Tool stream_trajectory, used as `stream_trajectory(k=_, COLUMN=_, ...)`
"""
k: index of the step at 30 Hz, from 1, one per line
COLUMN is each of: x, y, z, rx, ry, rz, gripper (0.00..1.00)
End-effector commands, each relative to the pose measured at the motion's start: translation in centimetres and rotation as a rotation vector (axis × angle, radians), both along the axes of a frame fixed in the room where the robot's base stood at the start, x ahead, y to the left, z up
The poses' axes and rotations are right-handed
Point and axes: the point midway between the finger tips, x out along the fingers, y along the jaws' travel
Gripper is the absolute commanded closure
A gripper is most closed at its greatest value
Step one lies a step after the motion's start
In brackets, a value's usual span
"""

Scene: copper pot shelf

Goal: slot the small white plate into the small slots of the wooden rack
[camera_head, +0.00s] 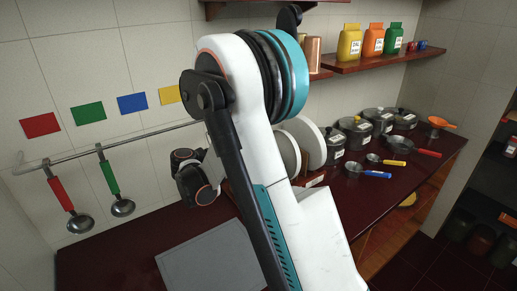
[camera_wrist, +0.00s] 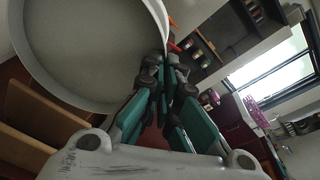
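A pale round plate (camera_wrist: 85,45) fills the upper left of the wrist view. My gripper (camera_wrist: 163,72) has its fingers close together at this plate's rim, which runs between the fingertips. In the head view a smaller greyish plate (camera_head: 288,156) stands upright in front of a larger white plate (camera_head: 312,142); the smaller one appears to be the held plate. The wooden rack (camera_head: 312,181) shows only in part beneath them. Its wooden slats (camera_wrist: 28,122) also show at the left of the wrist view. My arm hides the fingertips and most of the rack in the head view, so the slot contact cannot be seen.
Several lidded pots (camera_head: 356,130) stand on the dark counter right of the plates, with small pans (camera_head: 373,173) in front. A grey board (camera_head: 210,260) lies at the front left. Ladles (camera_head: 78,222) hang from a wall rail. A shelf (camera_head: 375,60) holds coloured containers above.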

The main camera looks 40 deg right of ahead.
Motion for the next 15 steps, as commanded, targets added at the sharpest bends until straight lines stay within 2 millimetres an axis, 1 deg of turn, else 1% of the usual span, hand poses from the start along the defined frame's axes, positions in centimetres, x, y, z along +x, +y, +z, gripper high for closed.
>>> stream_trajectory(k=1, x=0.0, y=0.0, z=-0.6, rx=0.000, ry=0.000, rz=0.000, gripper=1.00)
stream_trajectory(k=15, x=0.0, y=0.0, z=-4.0, rx=0.000, ry=0.000, rz=0.000, gripper=1.00)
